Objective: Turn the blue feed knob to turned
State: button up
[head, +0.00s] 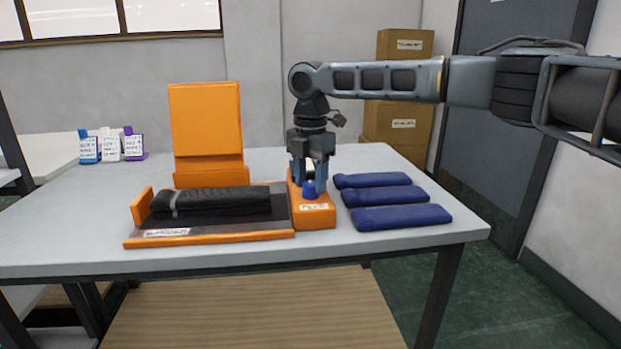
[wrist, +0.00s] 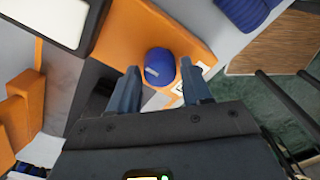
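The blue feed knob (head: 310,189) sits on top of an orange block with a white label, near the front of the table. My gripper (head: 315,188) points down over this block, its fingers reaching down around the knob's height. In the wrist view, the knob (wrist: 160,66) shows a pale mark on its top and lies just beyond and between my two fingertips (wrist: 158,72). The fingers are apart, with orange surface visible between them. I cannot tell whether either finger touches the knob.
Left of the block is an orange-edged tray (head: 210,238) with a black folded bundle (head: 218,201) and an upright orange panel (head: 206,125) behind. Several dark blue folded pieces (head: 400,217) lie to the right. The table's front right (head: 455,232) is clear.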

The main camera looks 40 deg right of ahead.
jog(key=c, duration=0.7)
